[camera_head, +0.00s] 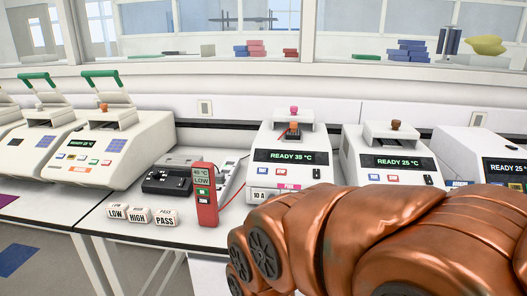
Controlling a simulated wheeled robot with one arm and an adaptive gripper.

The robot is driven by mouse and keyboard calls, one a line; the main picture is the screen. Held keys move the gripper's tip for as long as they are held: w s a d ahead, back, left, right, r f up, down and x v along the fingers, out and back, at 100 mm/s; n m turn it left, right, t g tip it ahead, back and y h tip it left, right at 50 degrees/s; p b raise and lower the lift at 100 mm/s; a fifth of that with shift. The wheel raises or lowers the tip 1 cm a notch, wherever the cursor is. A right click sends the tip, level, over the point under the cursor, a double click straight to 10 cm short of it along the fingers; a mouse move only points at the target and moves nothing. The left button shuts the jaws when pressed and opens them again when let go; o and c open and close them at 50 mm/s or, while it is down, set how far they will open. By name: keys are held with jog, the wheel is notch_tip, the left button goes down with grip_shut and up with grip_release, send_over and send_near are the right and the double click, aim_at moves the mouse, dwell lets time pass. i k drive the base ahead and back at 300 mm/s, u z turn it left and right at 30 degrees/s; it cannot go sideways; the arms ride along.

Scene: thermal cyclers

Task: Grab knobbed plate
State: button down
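No separate plate with a knob can be made out for certain. The middle thermal cycler (287,180) reads READY 35 °C. It has a pink knob (294,110) on top and a small orange piece (293,129) in the opening below it. The cycler to its right (385,162) reads READY 25 °C and has a brown knob (395,124) on top. My gripper is not visible.
A red handheld meter (204,194) reading LOW stands near the bench's front, with LOW, HIGH and PASS blocks (138,215) beside it. A dark device (167,178) lies behind. Cyclers with raised green-handled lids (108,140) stand left. A window (215,30) runs along the back.

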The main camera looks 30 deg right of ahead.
aim_at(294, 133)
jog(key=k, duration=0.5)
jog(key=z, duration=1.35)
jog(key=i, duration=1.1)
jog(key=u, duration=1.85)
